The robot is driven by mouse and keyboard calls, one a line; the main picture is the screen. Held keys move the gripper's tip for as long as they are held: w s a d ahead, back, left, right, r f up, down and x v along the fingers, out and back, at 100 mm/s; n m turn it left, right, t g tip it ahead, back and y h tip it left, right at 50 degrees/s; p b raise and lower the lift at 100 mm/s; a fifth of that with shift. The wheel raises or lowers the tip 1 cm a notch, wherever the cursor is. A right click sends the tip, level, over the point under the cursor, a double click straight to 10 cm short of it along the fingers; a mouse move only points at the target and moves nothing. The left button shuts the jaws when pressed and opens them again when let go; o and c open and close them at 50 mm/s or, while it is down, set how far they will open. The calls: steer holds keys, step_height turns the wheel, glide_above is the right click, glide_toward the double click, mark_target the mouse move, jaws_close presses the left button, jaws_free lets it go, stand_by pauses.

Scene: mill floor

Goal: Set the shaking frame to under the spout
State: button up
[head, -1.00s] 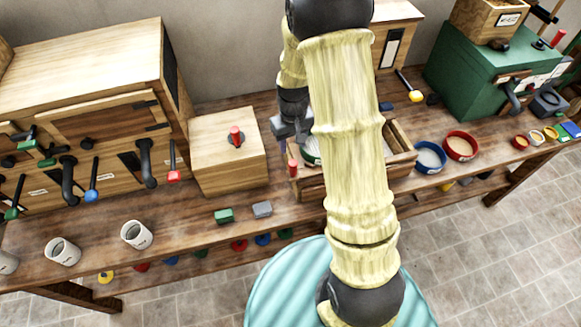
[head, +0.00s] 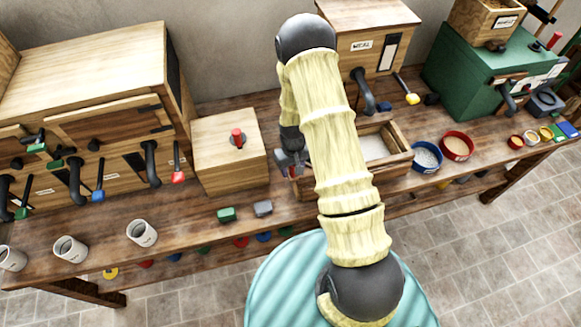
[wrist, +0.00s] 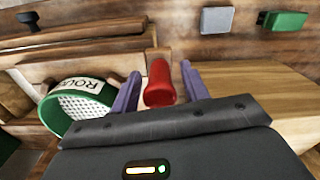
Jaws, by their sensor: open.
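The shaking frame (head: 402,163) is an open wooden box on the bench, partly hidden behind my arm, with pale contents at its right end. Its red handle (wrist: 160,88) shows in the wrist view at the frame's near side. My gripper (wrist: 160,72) is open, with one purple finger on each side of the handle. In the head view my gripper (head: 290,166) is low at the frame's left end. A green round sieve (wrist: 82,106), its label partly readable, sits in the frame. A dark spout (head: 362,86) hangs from the meal box (head: 372,45) behind.
A wooden box with a red knob (head: 228,160) stands left of my gripper. A green block (head: 226,214) and a grey block (head: 263,208) lie at the bench front. Blue (head: 427,157) and red (head: 457,147) bowls stand right of the frame.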

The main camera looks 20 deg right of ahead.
steer(key=shift+f, duration=0.35)
steer(key=shift+c, duration=0.5)
